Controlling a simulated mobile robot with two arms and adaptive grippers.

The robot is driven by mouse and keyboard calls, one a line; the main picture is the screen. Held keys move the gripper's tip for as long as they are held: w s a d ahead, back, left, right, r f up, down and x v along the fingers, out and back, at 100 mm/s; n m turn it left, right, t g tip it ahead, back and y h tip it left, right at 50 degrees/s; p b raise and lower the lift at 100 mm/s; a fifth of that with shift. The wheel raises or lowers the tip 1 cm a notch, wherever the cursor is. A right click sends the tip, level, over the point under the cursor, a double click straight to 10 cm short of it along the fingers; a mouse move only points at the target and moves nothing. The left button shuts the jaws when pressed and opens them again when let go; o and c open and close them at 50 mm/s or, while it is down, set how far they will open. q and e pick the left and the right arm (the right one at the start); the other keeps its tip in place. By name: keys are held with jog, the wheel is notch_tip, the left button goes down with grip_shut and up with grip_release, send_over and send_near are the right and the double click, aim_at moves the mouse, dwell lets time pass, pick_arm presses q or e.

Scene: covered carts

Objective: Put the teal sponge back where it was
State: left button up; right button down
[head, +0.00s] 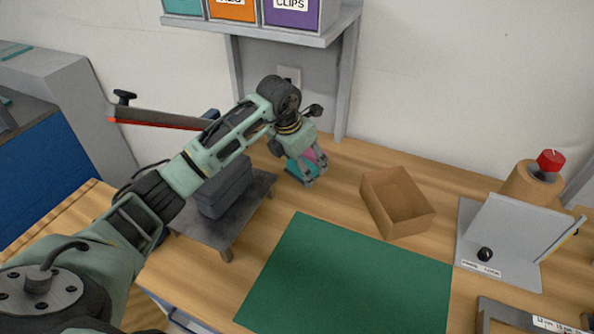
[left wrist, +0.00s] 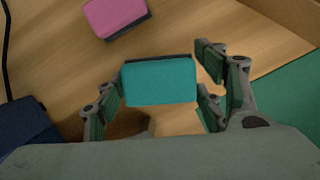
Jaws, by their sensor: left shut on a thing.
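The teal sponge (left wrist: 160,82) is between the fingers of my left gripper (left wrist: 162,92) in the left wrist view, with a dark layer along its far edge. In the head view, my left gripper (head: 310,180) is low over the table near the wall, left of the cardboard box, and partly hides the teal sponge (head: 292,168). A pink sponge (left wrist: 115,14) lies on the wood just beyond it. I cannot tell whether the teal sponge touches the table. My right gripper is not in view.
An open, empty cardboard box (head: 420,220) stands right of the gripper. A green mat (head: 345,280) lies in front, clear. A dark raised stand (head: 210,230) is at left under my arm. A shelf with labelled bins (head: 335,30) hangs above. A red knob (head: 550,160) and metal bracket stand at right.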

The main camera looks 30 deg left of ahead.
aim_at(298, 186)
pick_arm(q)
jog(key=shift+a+f, duration=0.3)
jog(key=shift+a, duration=0.2)
jog(key=shift+a+f, duration=0.15)
jog(key=shift+f, duration=0.25)
notch_tip(298, 186, down, 3)
jog(key=shift+f+p, duration=0.1)
jog(key=shift+p, duration=0.75)
jog(key=shift+f, duration=0.25)
jog(key=o, duration=1)
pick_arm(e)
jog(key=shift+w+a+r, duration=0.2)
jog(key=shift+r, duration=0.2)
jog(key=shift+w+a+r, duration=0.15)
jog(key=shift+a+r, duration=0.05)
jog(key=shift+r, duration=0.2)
